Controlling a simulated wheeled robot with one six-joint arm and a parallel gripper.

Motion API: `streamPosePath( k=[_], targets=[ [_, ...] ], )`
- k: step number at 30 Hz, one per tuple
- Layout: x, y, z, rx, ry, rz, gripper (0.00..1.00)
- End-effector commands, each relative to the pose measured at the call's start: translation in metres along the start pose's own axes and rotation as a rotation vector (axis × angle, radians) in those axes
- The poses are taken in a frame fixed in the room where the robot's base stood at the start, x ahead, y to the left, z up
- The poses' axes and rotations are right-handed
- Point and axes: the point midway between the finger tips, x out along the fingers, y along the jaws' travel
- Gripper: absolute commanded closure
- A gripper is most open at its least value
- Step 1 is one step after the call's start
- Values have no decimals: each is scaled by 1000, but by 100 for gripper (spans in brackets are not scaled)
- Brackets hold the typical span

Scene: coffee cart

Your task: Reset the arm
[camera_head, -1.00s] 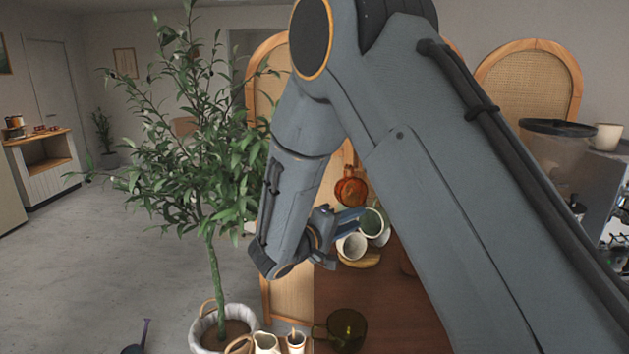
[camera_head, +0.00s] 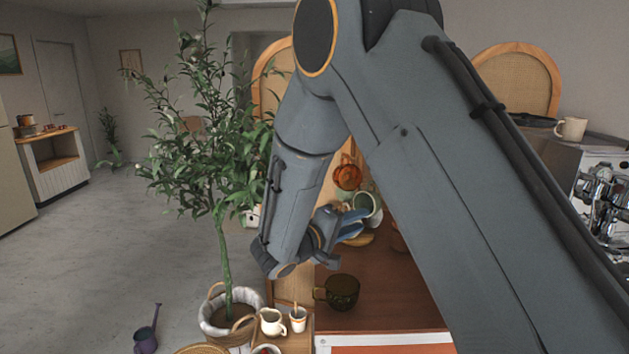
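My arm fills the middle and right of the head view, bent at the elbow near the top and reaching down. My gripper (camera_head: 350,225) is at the lower end of the forearm, above the brown counter (camera_head: 385,285). Its blue fingertips point right, with a gap between them. No object shows between the fingers. A white mug (camera_head: 369,208) lies close behind the gripper, partly hidden by it. I cannot tell whether they touch.
A dark green cup (camera_head: 341,292) stands on the counter's left side. An orange glass item (camera_head: 347,176) is at the back. A potted tree (camera_head: 225,290) stands left of the counter. A white pitcher (camera_head: 272,322) is at lower left. A coffee machine (camera_head: 600,195) is at right.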

Motion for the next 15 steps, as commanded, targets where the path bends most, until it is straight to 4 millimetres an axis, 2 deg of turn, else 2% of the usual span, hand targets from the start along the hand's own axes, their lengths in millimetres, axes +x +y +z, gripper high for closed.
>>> streamPosePath(
  k=[8,11,15],
  targets=[
    [16,-9,48,-55,-136,-86,74],
    [20,-14,71,-77,-201,-135,74],
    [24,-24,114,-113,-314,-233,74]
  ],
)
